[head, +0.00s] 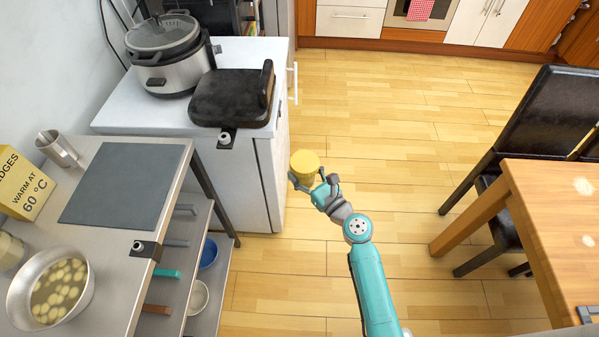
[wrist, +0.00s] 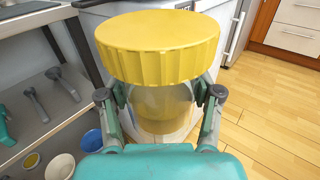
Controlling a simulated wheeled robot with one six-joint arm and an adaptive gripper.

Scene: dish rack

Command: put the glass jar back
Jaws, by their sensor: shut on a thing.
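The glass jar has a ribbed yellow lid and clear sides with something yellow inside. In the wrist view the jar (wrist: 160,98) stands upright between the two fingers, and its lid covers the upper middle of the view. My gripper (wrist: 160,100) is shut on the jar below the lid. In the head view my gripper (head: 314,180) holds the jar (head: 304,162) in the air over the wooden floor, just right of the white cabinet. The jar's lower part is mostly hidden in the head view.
A steel table (head: 107,250) at left carries a grey mat (head: 125,184), a pot of potatoes (head: 50,290), a metal cup (head: 57,148) and a yellow sign (head: 22,186). A white cabinet (head: 225,150) bears a cooker (head: 168,55) and a black grill (head: 232,98). A wooden table (head: 560,225) stands right.

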